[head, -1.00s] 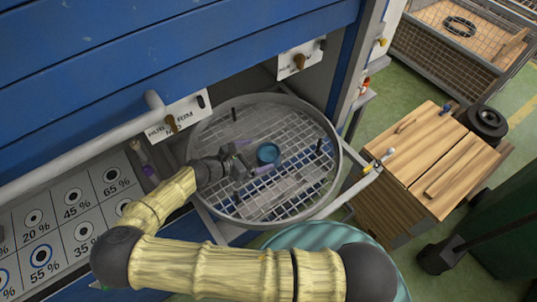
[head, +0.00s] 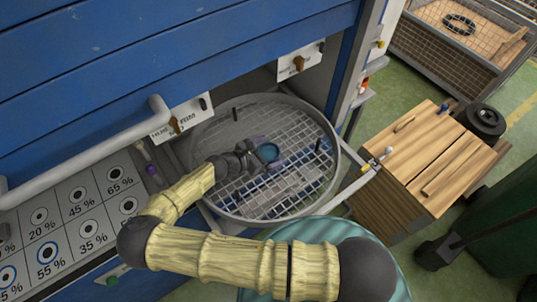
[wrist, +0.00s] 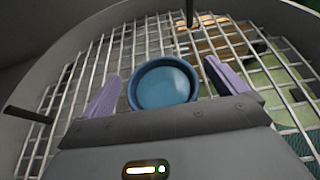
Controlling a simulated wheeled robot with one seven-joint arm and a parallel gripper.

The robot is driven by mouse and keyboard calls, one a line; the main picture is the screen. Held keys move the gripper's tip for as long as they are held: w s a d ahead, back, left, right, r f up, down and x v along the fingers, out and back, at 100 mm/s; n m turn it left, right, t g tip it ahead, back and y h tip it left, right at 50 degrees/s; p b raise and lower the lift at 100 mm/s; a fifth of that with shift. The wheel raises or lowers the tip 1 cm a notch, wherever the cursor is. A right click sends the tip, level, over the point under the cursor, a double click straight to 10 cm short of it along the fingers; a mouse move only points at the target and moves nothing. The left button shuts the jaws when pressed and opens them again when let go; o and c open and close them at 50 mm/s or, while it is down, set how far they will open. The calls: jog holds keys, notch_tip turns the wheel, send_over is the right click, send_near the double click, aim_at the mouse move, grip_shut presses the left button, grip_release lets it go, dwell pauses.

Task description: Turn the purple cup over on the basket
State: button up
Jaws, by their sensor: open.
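A round blue cup (head: 267,152) stands on the wire grid of the round grey basket (head: 328,196); no purple cup shows. In the wrist view the cup (wrist: 163,84) shows a darker blue rim around a lighter blue inside, with the rim facing the camera. My gripper (head: 262,160) is open, low over the grid at the cup. In the wrist view its two pale purple fingers (wrist: 162,74) are spread on the left and right of the cup, with gaps. The gripper body hides the cup's near edge in the wrist view and part of it in the head view.
Dark upright pegs (head: 319,146) stand at the basket's edge; one (wrist: 28,115) shows at the left in the wrist view. The blue cabinet (head: 180,60) overhangs the basket's far side. A wooden-topped cart (head: 440,160) stands to the right. The grid right of the cup is clear.

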aim_at(269, 159)
dwell(0.4)
jog(key=c, duration=1.2)
jog(key=shift+c, duration=0.2)
jog(key=shift+r, duration=0.1)
notch_tip(269, 159, up, 10)
jog(key=b, duration=0.2)
